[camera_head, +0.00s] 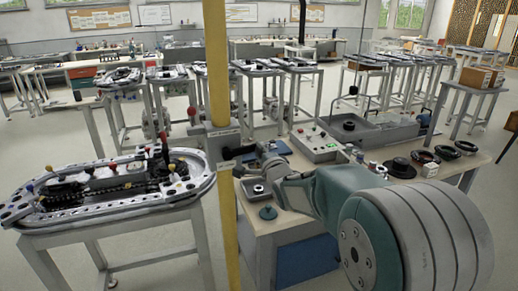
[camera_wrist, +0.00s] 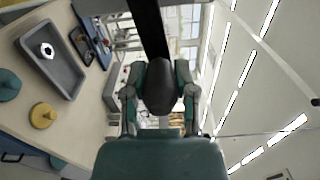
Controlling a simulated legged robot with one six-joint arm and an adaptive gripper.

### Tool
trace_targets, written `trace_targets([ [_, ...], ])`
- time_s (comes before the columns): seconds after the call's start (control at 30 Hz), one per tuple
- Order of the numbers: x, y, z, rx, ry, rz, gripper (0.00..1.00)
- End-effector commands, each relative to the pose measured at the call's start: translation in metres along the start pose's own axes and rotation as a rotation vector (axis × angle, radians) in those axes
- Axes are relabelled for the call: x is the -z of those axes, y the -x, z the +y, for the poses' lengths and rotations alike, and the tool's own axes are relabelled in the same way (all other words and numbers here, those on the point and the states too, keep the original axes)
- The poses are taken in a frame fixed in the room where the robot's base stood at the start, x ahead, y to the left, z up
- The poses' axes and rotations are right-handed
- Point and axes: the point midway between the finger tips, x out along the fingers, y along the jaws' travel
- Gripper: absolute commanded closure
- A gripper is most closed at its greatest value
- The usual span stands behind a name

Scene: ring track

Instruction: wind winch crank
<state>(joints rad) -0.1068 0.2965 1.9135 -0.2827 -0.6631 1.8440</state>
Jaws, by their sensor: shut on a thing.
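The winch (camera_head: 222,142) is a grey box on the yellow post, left of centre in the head view. Its black crank handle (camera_head: 232,153) sticks out to the right, toward my gripper (camera_head: 248,155). In the wrist view my gripper (camera_wrist: 160,100) has its two teal and grey fingers on either side of a dark rounded grip (camera_wrist: 160,85), which I take as the crank handle. It is shut on this grip. A dark bar (camera_wrist: 147,25) runs up from the grip to the top edge. The exact finger contact is partly hidden, and the crank's angle is hard to tell.
The yellow post (camera_head: 217,60) stands upright close to my gripper. A workbench (camera_head: 480,160) at right holds a control box (camera_head: 315,146), a grey tray (camera_head: 257,190) and black round parts. An oval ring track (camera_head: 110,215) on a stand is at left. Open floor lies front left.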

Motion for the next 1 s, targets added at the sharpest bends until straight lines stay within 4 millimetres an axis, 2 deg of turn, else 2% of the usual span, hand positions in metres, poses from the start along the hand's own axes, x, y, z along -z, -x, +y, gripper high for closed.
trace_targets([
  [0.03,0.0,0.0004,0.0071,-0.014,0.001,0.001,1.0],
  [0.1,0.0,0.0004,0.0084,-0.014,0.002,0.0,1.0],
  [0.6,-0.0007,0.0004,0.0101,-0.015,0.004,-0.001,1.0],
  [0.63,-0.0008,0.0004,0.01,-0.015,0.004,-0.002,0.5],
  [0.67,-0.0008,0.0004,0.01,-0.015,0.004,-0.002,0.37],
  [0.7,-0.0008,0.0004,0.0097,-0.014,0.004,-0.002,0.3],
  [1.0,-0.0004,0.0004,0.0062,-0.007,0.003,-0.001,0.3],
])
